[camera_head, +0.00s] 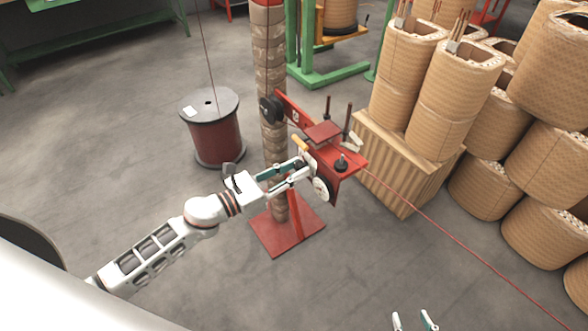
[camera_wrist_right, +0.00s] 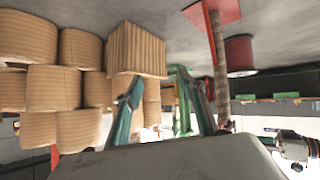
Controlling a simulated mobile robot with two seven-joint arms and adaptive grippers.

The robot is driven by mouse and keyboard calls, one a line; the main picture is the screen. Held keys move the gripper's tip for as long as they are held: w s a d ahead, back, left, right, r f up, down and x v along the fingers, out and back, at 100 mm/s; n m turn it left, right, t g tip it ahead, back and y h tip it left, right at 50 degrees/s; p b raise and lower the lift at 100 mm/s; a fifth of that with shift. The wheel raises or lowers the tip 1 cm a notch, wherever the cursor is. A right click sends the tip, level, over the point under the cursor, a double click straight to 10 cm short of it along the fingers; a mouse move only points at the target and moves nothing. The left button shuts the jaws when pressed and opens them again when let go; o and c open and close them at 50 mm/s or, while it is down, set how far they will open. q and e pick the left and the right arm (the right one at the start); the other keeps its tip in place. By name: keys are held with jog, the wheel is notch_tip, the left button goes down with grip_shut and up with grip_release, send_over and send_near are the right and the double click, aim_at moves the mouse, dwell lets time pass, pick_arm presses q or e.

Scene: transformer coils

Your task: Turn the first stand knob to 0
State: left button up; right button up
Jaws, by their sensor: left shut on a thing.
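The stand is a brown wrapped column (camera_head: 272,100) on a red base plate (camera_head: 287,228), with a red bracket (camera_head: 346,167) on its right side. A round dial (camera_head: 321,189) with a pale face sits at the bracket's lower front. My left gripper (camera_head: 307,167) is at the bracket, just above and left of this dial, shut on a stand knob mostly hidden by its fingers. The dial's marks are too small to read. My right gripper (camera_head: 415,321) is open and empty at the bottom edge; its spread fingers also show in the right wrist view (camera_wrist_right: 164,108).
Brown coils (camera_head: 447,85) and a wooden crate (camera_head: 403,165) stand right; a dark red spool (camera_head: 215,130) stands left. The front floor is clear.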

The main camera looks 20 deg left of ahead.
pick_arm(q)
jog(key=shift+r+n+p, duration=0.15)
jog(key=shift+n+p, duration=0.2)
jog(key=shift+n, duration=0.85)
jog(key=n+p, duration=0.1)
jog(key=n, duration=0.2)
jog(key=shift+n, duration=0.3)
jog(key=shift+n+p, duration=0.5)
jog(key=shift+n, duration=0.5)
jog(key=n+p, duration=0.3)
jog(key=n, duration=0.3)
jog(key=shift+r, duration=0.1)
jog(key=n+p, duration=0.1)
jog(key=n, duration=0.1)
jog(key=shift+n, duration=0.3)
jog(key=shift+n+p, duration=0.55)
jog(key=shift+n, duration=0.55)
jog(key=shift+o, duration=0.2)
jog(key=shift+c, duration=0.2)
